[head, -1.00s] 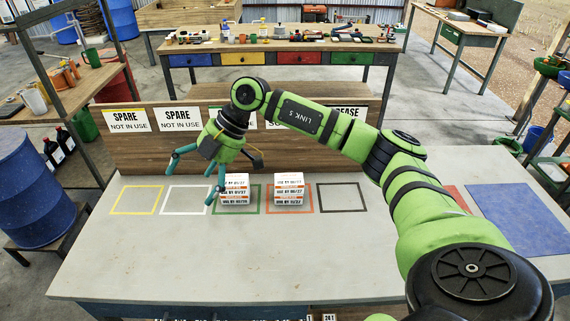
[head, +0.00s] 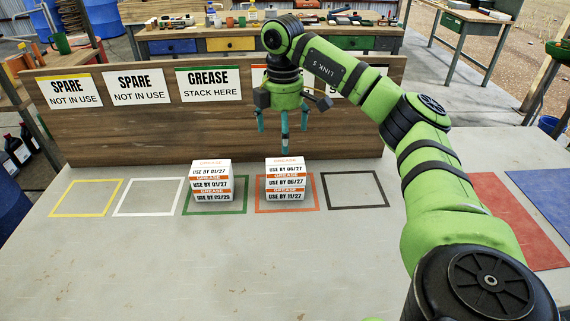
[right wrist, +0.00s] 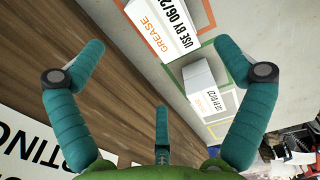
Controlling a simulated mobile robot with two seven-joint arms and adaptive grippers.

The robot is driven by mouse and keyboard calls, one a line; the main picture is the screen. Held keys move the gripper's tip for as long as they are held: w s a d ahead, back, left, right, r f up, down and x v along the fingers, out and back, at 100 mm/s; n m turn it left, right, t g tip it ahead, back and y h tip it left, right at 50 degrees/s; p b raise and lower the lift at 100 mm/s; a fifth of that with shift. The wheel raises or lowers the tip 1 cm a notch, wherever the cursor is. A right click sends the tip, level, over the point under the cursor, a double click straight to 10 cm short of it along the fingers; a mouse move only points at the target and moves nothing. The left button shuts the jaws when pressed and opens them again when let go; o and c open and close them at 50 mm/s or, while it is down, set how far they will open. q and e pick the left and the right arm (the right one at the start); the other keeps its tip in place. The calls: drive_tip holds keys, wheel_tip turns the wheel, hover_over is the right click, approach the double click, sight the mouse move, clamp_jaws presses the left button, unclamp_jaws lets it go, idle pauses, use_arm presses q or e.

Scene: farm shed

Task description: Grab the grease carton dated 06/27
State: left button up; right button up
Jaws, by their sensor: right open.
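A stack of white grease cartons with orange bands (head: 285,180) stands in the orange square; its upper labels appear to read 06/27 and its lowest 11/27. My right gripper (head: 283,130) is open and empty, fingers pointing down, above and just behind the orange-square stack. In the right wrist view the carton reading "USE BY 06/2" (right wrist: 172,26) lies beyond the spread fingers, apart from them, with the other stack (right wrist: 206,88) beside it. My left gripper is not in view.
A wooden board (head: 130,130) with signs stands close behind the squares and the gripper. The yellow (head: 86,212), white (head: 148,212) and black (head: 355,205) squares are empty. The front of the table (head: 220,270) is clear.

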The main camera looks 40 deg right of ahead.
sight(285, 162)
wheel_tip(285, 162, down, 2)
drive_tip(key=shift+w+d+f+b, duration=0.1)
drive_tip(key=shift+b, duration=0.25)
drive_tip(key=shift+f, duration=0.8)
drive_tip(key=f, duration=0.3)
drive_tip(key=f+p, duration=0.1)
drive_tip(key=shift+s+d+f, duration=0.15)
drive_tip(key=shift+s+f, duration=0.1)
drive_tip(key=shift+f, duration=0.5)
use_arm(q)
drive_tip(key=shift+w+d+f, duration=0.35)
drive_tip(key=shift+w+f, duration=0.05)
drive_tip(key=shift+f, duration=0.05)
use_arm(e)
drive_tip(key=c, duration=1.1)
